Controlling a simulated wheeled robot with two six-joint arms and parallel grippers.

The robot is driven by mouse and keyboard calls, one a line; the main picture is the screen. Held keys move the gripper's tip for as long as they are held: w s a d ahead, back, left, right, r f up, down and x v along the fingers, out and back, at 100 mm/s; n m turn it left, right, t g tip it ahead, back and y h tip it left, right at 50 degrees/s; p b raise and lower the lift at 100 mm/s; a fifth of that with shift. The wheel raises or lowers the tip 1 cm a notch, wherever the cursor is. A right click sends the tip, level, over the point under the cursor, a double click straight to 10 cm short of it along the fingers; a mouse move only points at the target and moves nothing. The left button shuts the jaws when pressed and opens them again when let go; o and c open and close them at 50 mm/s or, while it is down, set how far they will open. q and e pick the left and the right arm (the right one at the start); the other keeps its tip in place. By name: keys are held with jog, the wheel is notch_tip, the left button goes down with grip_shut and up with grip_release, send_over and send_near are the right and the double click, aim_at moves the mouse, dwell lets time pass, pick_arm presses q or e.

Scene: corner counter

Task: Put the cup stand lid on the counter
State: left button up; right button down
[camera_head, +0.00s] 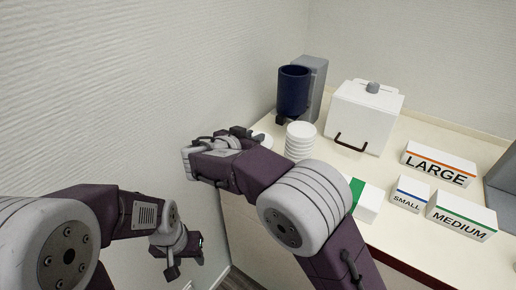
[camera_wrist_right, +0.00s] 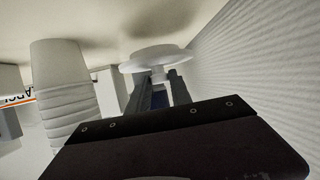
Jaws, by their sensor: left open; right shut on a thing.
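The cup stand lid (camera_wrist_right: 155,58) is a white round disc at the fingertips of my right gripper (camera_wrist_right: 160,82) in the right wrist view. The gripper is shut on it, and the lid is close to the pale counter surface; I cannot tell whether they touch. In the head view my right gripper (camera_head: 243,132) is over the counter's left end, and the lid (camera_head: 263,138) shows partly behind it. The counter (camera_head: 405,245) runs to the right. My left gripper (camera_head: 184,256) is open and empty, low beside the wall, left of the counter.
A stack of white ribbed cups (camera_head: 300,141) stands right of the right gripper. Behind are a dark blue container (camera_head: 293,90) on a grey machine and a white box (camera_head: 363,117) with a dark handle. LARGE (camera_head: 438,164), SMALL (camera_head: 408,195) and MEDIUM (camera_head: 461,218) boxes stand right.

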jog(key=shift+f, duration=1.95)
jog(key=shift+f+b, duration=0.15)
jog(key=shift+b, duration=0.4)
jog(key=c, duration=1.2)
grip_release()
jog(key=shift+o, duration=0.2)
